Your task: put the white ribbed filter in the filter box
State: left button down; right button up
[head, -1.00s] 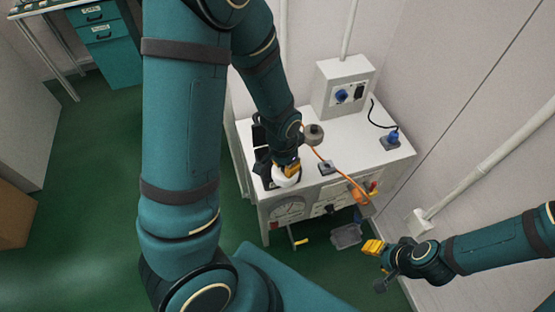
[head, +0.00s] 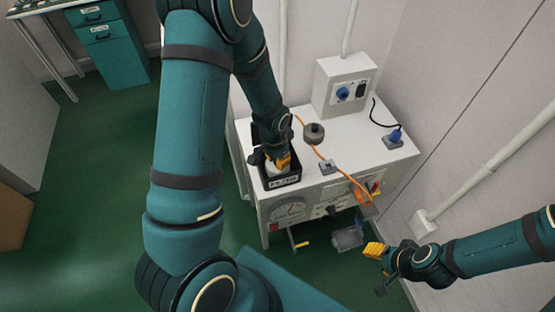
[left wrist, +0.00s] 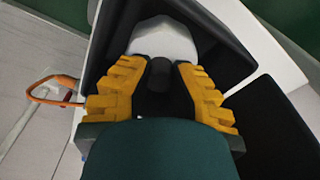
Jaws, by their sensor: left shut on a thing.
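The white ribbed filter (head: 269,166) is in the grasp of my left gripper (head: 279,162), partly hidden by it in the head view. In the left wrist view the filter (left wrist: 163,38) shows as a pale rounded piece between the yellow fingertips (left wrist: 160,66), with dark box walls around it. The filter box (head: 285,183) is black with a white label on its front and stands on the near left corner of the white cabinet. The filter is at the box opening; I cannot tell whether it touches the bottom. My right gripper (head: 376,250) is empty, low in front of the cabinet.
On the white cabinet top (head: 345,150) are a grey round weight (head: 314,132), an orange cable (head: 322,155) and a blue plug (head: 395,135). A grey switch box (head: 343,88) stands at the back.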

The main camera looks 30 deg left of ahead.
pick_arm(q)
jog(key=shift+r, duration=0.1)
jog(key=shift+f, duration=0.2)
jog(key=c, duration=1.3)
grip_release()
jog(key=shift+r, duration=0.25)
jog(key=r, duration=0.2)
jog(key=r+p, duration=0.1)
jog(key=r, duration=0.2)
jog(key=r+p, duration=0.1)
jog(key=r, duration=0.1)
jog(key=shift+s+a+r, duration=0.1)
jog(key=shift+s+r, duration=0.1)
jog(key=shift+s, duration=0.15)
